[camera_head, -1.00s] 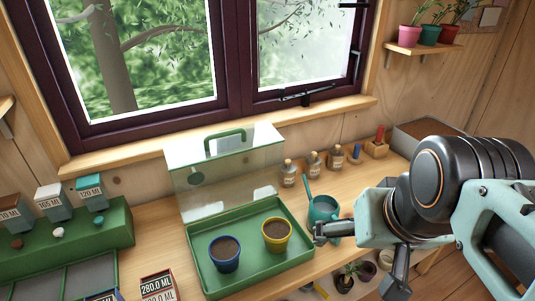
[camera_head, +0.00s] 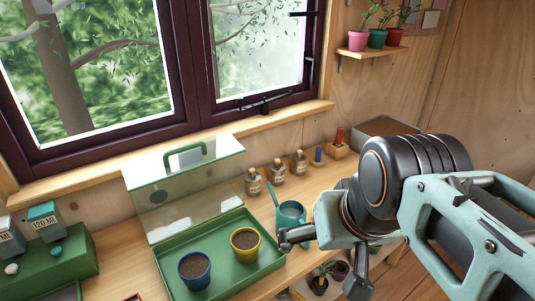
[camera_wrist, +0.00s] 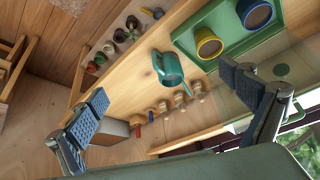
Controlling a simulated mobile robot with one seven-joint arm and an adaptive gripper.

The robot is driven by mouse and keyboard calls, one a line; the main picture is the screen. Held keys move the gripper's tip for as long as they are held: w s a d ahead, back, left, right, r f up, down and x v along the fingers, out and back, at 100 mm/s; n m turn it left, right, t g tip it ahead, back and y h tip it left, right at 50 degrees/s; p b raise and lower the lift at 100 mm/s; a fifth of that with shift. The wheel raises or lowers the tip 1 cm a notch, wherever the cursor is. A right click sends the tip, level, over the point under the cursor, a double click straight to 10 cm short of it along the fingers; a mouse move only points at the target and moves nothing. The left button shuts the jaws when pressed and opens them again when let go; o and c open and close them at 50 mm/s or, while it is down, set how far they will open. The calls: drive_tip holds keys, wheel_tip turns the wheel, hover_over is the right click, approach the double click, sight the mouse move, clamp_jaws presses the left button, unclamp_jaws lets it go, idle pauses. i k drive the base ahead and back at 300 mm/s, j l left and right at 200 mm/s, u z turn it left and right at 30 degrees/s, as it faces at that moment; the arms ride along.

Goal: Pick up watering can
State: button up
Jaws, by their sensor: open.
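The teal watering can (camera_head: 291,212) stands on the wooden workbench (camera_head: 330,178), just right of the green tray. Its thin spout points up and to the left in the head view. My gripper (camera_head: 320,262) is in front of and right of the can, partly overlapping it in the head view. In the wrist view the can (camera_wrist: 169,68) is seen whole, near the middle between my two spread fingers (camera_wrist: 165,95). The fingers are open and empty, and the can is apart from them, farther off.
A green tray (camera_head: 222,281) with a blue pot (camera_head: 194,270) and a yellow pot (camera_head: 245,243) lies left of the can. Several corked bottles (camera_head: 277,172) stand behind it, under the window. Potted plants (camera_head: 322,280) sit lower, below the bench edge.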

sight(289, 213)
drive_tip(key=i+l+u, duration=0.1)
drive_tip(key=l, duration=0.25)
drive_tip(key=i+l+u, duration=0.1)
drive_tip(key=l, duration=0.25)
drive_tip(key=i+l+u, duration=0.1)
drive_tip(key=i+l, duration=0.15)
drive_tip(key=i+l+u, duration=0.15)
drive_tip(key=l, duration=0.35)
drive_tip(key=l+u, duration=0.1)
drive_tip(key=l, duration=0.25)
drive_tip(key=i, duration=0.05)
